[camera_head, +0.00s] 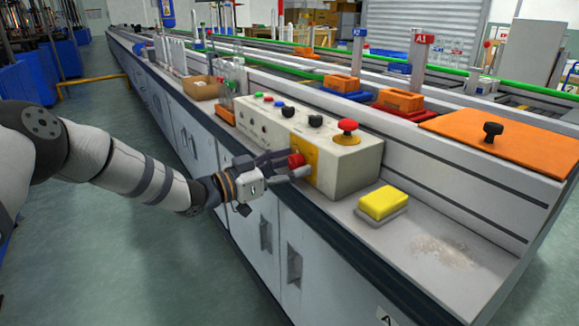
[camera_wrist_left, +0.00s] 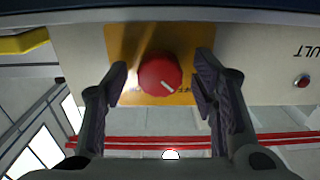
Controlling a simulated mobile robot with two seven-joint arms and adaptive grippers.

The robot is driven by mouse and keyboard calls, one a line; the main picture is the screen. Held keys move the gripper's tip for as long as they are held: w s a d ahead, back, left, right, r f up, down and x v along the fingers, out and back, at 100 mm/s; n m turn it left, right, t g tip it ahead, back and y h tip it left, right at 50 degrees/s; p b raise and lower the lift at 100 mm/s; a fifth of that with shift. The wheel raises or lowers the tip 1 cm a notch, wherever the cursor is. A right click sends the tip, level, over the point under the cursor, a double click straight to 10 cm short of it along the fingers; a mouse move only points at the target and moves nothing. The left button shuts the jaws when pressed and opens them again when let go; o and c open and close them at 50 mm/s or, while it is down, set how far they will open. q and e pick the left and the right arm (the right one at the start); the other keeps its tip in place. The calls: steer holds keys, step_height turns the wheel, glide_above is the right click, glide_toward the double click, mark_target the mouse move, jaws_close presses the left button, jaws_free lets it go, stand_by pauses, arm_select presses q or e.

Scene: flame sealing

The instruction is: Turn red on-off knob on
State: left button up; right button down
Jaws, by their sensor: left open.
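The red on-off knob (camera_head: 296,160) sits on a yellow plate on the front face of a beige control box (camera_head: 345,172). In the left wrist view the fingers of the left gripper (camera_wrist_left: 160,90) flank the knob with a gap on each side. My right gripper is not in view.
A red mushroom button (camera_head: 347,125) and several coloured buttons are on top of the box. A yellow sponge (camera_head: 382,202) lies on the bench to the right. Cabinet doors are below.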

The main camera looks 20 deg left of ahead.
arm_select(q)
steer(key=c, duration=1.2)
steer(key=shift+o, duration=0.2)
steer(key=m+p, duration=0.1)
steer(key=m, duration=0.3)
steer(key=shift+r, duration=0.1)
steer(key=m+p, duration=0.1)
steer(key=m, duration=0.4)
steer(key=shift+m, duration=0.3)
steer(key=m+p, duration=0.1)
steer(key=m, duration=0.3)
steer(key=shift+m+p, duration=0.55)
steer(key=shift+m, duration=1.55)
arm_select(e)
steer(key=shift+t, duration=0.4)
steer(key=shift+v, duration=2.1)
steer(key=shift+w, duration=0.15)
